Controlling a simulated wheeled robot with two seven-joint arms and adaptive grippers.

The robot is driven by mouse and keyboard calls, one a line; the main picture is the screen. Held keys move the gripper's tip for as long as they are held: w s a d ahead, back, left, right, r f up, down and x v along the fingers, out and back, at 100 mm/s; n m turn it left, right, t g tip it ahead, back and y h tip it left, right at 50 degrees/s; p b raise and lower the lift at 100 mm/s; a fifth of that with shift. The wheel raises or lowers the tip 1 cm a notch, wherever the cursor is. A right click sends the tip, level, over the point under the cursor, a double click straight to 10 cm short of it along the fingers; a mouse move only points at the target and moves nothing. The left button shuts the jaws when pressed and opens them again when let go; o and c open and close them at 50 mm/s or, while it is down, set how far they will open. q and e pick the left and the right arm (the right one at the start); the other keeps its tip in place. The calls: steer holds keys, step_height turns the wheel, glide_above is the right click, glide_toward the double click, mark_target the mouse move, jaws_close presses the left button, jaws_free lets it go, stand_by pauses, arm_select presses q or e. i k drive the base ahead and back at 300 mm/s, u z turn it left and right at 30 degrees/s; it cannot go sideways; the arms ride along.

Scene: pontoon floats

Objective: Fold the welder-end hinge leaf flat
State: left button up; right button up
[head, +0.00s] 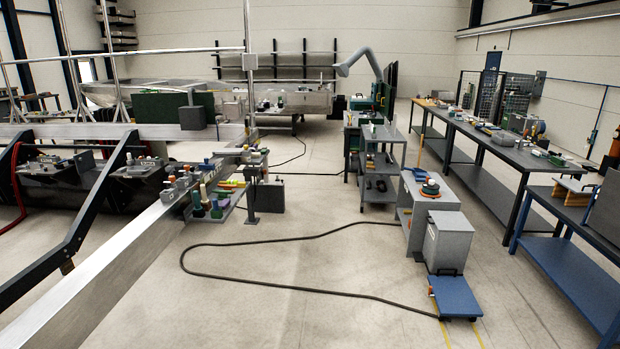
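I cannot make out the welder-end hinge leaf for certain. A grey box-shaped unit (446,241), possibly the welder, stands at the right of the middle floor, with a flat blue platform (455,296) low in front of it. A long pale metal beam (113,264) runs from the lower left towards the middle. Small fittings (180,185) sit along its far part, too small to tell whether one is a hinge leaf. Neither of my grippers shows in the head view.
A dark cable (290,289) loops across the floor to the blue platform. A grey cart (428,190) stands behind the grey unit. A long workbench (500,140) and a blue-framed bench (560,260) line the right. The middle floor is otherwise clear.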

mark_target(249, 61)
steer(key=i, duration=10.1)
steer(key=u, duration=2.95)
